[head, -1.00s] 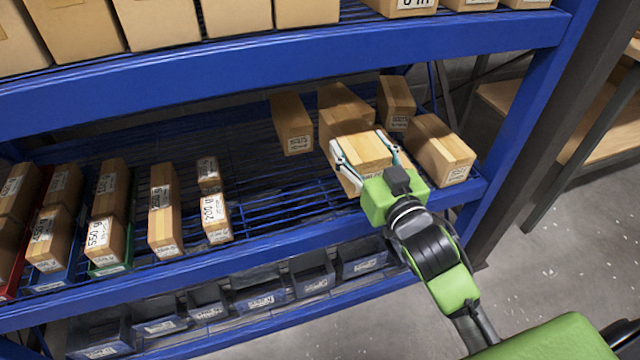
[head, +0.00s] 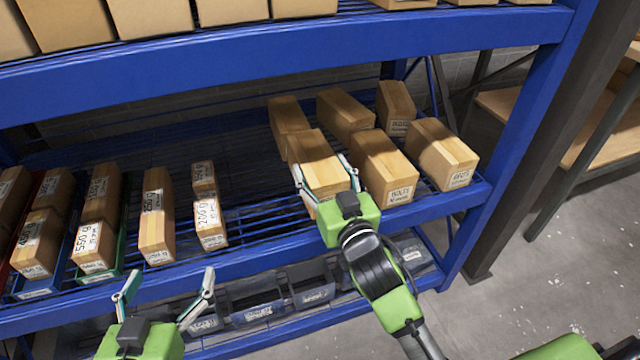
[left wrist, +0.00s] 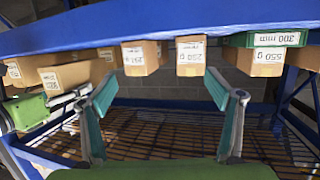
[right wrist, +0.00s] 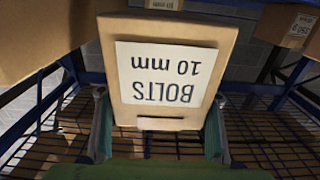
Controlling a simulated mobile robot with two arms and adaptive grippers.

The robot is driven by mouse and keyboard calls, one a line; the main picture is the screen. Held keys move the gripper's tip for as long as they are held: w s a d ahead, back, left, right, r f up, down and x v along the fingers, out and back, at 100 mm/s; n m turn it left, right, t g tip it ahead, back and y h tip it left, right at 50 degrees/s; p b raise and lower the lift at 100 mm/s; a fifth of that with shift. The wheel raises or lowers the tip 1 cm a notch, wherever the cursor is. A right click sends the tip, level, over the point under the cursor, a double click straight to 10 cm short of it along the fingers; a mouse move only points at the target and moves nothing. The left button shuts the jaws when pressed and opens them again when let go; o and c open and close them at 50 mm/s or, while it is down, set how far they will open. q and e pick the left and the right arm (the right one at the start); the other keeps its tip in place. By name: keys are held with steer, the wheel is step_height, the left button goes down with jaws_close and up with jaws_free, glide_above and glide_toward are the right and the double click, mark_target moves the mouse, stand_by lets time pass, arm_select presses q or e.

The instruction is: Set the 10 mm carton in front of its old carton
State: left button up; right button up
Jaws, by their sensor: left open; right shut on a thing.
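The 10 mm carton (head: 318,158) is a brown box; its upside-down label reads BOLTS 10 mm in the right wrist view (right wrist: 170,75). My right gripper (head: 327,188) is shut on it, a finger at each side. The held carton is at the right part of the middle shelf, in front of another brown carton (head: 287,114), whose label is hidden in the head view. I cannot tell whether the held carton touches the shelf. My left gripper (head: 165,298) is open and empty, below and in front of the shelf edge; its fingers also show in the left wrist view (left wrist: 163,115).
A carton labelled BOLTS (head: 382,166) stands just right of the held one, with another (head: 345,113) behind it. A further carton (head: 442,152) stands near the blue upright. Smaller labelled cartons (head: 155,215) stand left, with free shelf between. Dark bins (head: 255,305) sit below.

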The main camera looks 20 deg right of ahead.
steer(key=f+b, duration=0.1)
steer(key=f, duration=0.2)
steer(key=shift+a, duration=0.2)
arm_select(q)
step_height(320, 180, up, 8)
steer(key=w+d+t+h, duration=0.1)
steer(key=t, duration=0.3)
steer(key=shift+d+f, duration=0.15)
steer(key=shift+d, duration=0.05)
arm_select(e)
steer(key=shift+f, duration=0.1)
arm_select(q)
steer(key=shift+w, duration=0.1)
arm_select(e)
steer(key=shift+f, duration=0.1)
steer(key=o, duration=1.4)
steer(key=shift+f, duration=0.1)
arm_select(q)
steer(key=shift+r, duration=0.25)
